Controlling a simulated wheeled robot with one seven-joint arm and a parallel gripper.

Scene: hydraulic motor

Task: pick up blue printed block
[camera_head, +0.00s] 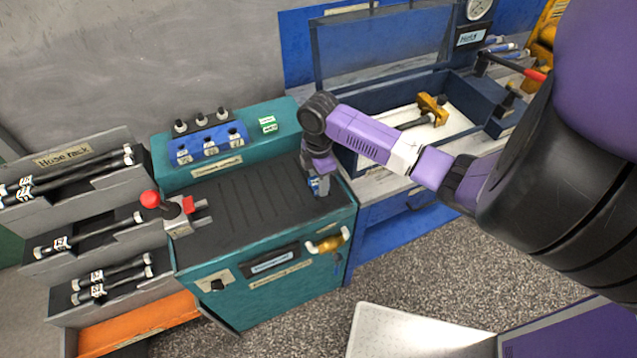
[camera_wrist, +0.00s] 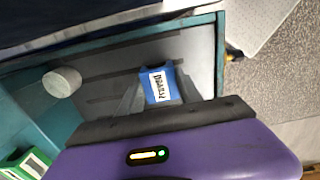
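The blue printed block (camera_wrist: 161,85) has a white label with dark print and sits between my gripper's two grey fingers in the wrist view. My gripper (camera_wrist: 158,88) is shut on it, with a finger flush against each side. In the head view my gripper (camera_head: 319,181) points down over the right end of the teal bench's dark ribbed top, and the small blue block (camera_head: 320,187) shows at its fingertips. The block is at or just above that top; I cannot tell whether it touches.
The teal bench (camera_head: 270,292) carries a blue unit with several knobs (camera_head: 210,141) at its back and a red-knobbed lever (camera_head: 151,199) at its left. A hose rack (camera_head: 85,180) stands left. An open blue case (camera_head: 400,85) lies behind right. The ribbed top's middle is clear.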

